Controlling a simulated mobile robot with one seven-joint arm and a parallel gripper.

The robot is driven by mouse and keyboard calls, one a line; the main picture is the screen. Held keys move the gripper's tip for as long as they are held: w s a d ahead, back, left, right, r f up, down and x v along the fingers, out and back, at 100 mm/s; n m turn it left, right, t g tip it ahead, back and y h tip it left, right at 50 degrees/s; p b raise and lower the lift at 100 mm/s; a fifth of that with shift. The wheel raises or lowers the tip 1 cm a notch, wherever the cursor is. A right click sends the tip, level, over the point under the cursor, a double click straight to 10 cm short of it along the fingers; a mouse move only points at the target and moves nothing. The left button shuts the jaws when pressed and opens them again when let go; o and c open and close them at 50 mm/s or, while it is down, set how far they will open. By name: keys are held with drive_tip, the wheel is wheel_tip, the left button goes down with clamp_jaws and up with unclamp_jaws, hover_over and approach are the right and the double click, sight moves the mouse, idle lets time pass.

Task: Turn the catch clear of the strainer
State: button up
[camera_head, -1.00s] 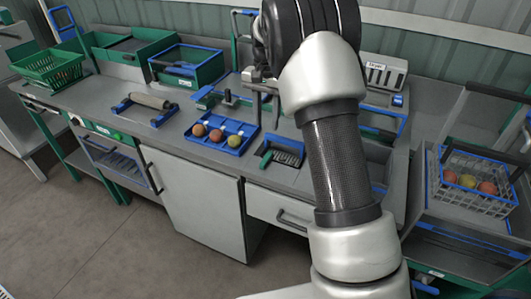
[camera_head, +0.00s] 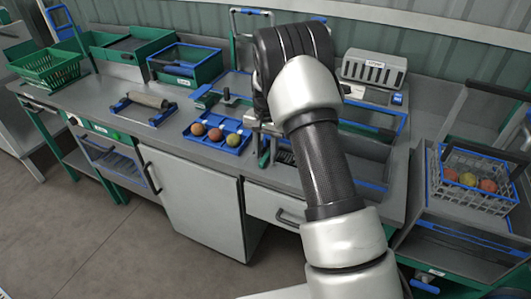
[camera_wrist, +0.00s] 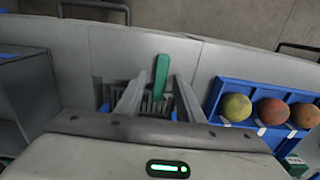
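The strainer, a dark slotted grate (camera_wrist: 148,104), is set in the grey bench top. It also shows in the head view (camera_head: 286,157), mostly behind my arm. The catch, a green bar (camera_wrist: 161,72), lies over the grate, with one end reaching past its edge onto the bench. It shows as a small green piece in the head view (camera_head: 264,159). My gripper (camera_wrist: 160,79) is open and empty above the strainer. In the wrist view the catch appears between the two fingers; I cannot tell whether they touch it. The fingers hide parts of the grate.
A blue tray with three round fruits (camera_head: 240,149) stands close to the left of my gripper. A sink basin (camera_head: 360,157) is to the right. A roller on a blue stand (camera_head: 149,101) and green crates (camera_head: 187,67) stand further left. Bench in front is clear.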

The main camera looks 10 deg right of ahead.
clamp_jaws()
drive_tip(key=n, duration=0.4)
drive_tip(key=shift+n+b, duration=0.3)
drive_tip(key=shift+b, duration=0.1)
drive_tip(key=n, duration=0.4)
drive_tip(key=shift+n, duration=0.3)
drive_tip(key=n, duration=0.4)
drive_tip(key=shift+n, duration=2.4)
